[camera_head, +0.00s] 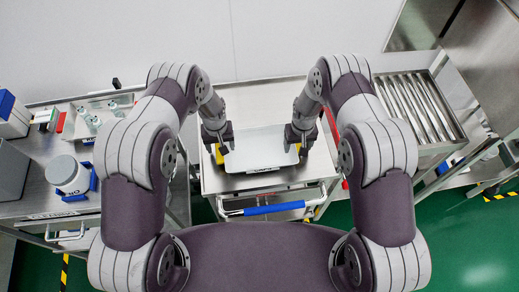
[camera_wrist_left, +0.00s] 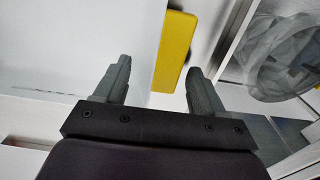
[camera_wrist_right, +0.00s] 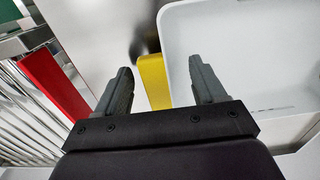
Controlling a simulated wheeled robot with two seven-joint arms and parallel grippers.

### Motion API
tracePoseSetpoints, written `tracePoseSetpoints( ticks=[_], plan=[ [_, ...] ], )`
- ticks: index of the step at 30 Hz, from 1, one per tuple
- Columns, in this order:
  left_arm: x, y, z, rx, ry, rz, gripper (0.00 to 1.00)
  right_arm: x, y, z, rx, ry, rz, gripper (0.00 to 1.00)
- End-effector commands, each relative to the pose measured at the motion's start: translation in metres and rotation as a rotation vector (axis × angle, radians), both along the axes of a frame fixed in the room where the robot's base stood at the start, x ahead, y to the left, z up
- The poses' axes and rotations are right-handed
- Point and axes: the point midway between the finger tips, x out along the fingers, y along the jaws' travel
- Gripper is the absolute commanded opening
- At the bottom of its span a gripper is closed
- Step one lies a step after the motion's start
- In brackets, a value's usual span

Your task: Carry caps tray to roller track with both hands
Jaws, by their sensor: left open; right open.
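The caps tray is a white, shallow rectangular tray (camera_head: 258,150) on the steel cart, between my two grippers; I see no caps in it. My left gripper (camera_head: 222,148) is at its left end and my right gripper (camera_head: 295,146) at its right end. In the left wrist view the open fingers (camera_wrist_left: 160,85) stand either side of a yellow handle (camera_wrist_left: 174,50) beside the tray. In the right wrist view the open fingers (camera_wrist_right: 160,88) straddle the other yellow handle (camera_wrist_right: 154,80), next to the tray wall (camera_wrist_right: 185,60). The roller track (camera_head: 420,105) is at the right.
The cart (camera_head: 215,178) has a blue push bar (camera_head: 275,208) in front. A left bench (camera_head: 40,205) bears a white jar (camera_head: 68,175), a small tray with bottles (camera_head: 90,118) and boxes. A red piece (camera_wrist_right: 55,85) lies between the right gripper and the rollers.

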Motion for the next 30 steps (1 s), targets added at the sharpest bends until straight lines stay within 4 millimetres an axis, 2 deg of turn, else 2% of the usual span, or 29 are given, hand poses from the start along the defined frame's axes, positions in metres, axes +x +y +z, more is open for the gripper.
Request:
tracePoseSetpoints(
  ticks=[5,9,11,20,23,30],
  plan=[
    [0.000,0.000,0.000,0.000,0.000,0.000,0.70,0.000,0.000,0.000,0.000,0.000,0.000,0.70],
    [0.000,0.000,0.000,0.000,0.000,0.000,0.24,0.000,0.000,0.000,0.000,0.001,0.000,0.24],
    [0.000,0.000,0.000,0.000,-0.001,0.000,0.05,0.000,0.000,0.000,0.000,0.001,0.000,0.05],
    [0.001,-0.001,0.003,-0.001,-0.002,0.000,0.05,0.000,0.001,0.003,0.000,0.000,0.001,0.04],
    [0.001,-0.001,0.013,-0.001,-0.003,-0.001,0.04,0.000,0.001,0.013,0.000,-0.001,0.001,0.04],
    [0.001,-0.002,0.051,-0.002,-0.003,-0.001,0.04,0.000,0.001,0.051,0.000,-0.001,0.002,0.04]
  ],
)
